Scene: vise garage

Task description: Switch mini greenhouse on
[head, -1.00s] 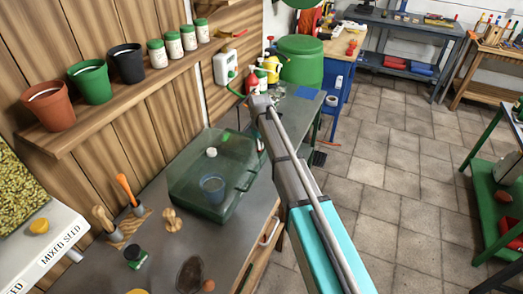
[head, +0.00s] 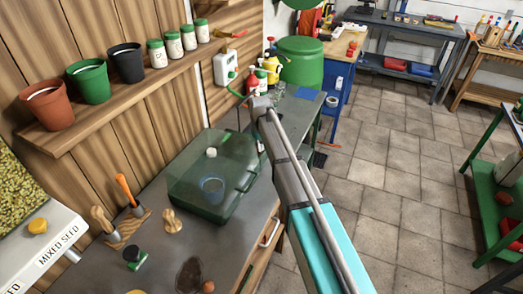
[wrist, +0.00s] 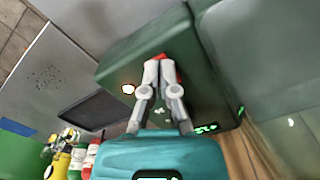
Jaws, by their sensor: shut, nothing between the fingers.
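The mini greenhouse, a dark green box with a see-through lid (head: 205,182), stands on the grey bench in the head view. A white knob and a blue-grey pot show through its lid. In the wrist view its green wall (wrist: 122,68) fills the middle. My gripper (wrist: 158,64) is shut and empty, its fingertips at this wall. A small red part (wrist: 164,57) shows right at the tips, partly hidden by them; I cannot tell whether they touch it. A bright white spot with an orange rim (wrist: 128,89) is on the wall beside the fingers. The head view hides my fingertips.
Hand tools (head: 126,192), a wooden piece (head: 172,220) and a seed dispenser (head: 35,240) are left of the greenhouse. Bottles (head: 262,75) and a green barrel (head: 302,62) stand behind. A shelf with pots (head: 88,82) hangs above. The tiled floor (head: 390,200) at right is clear.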

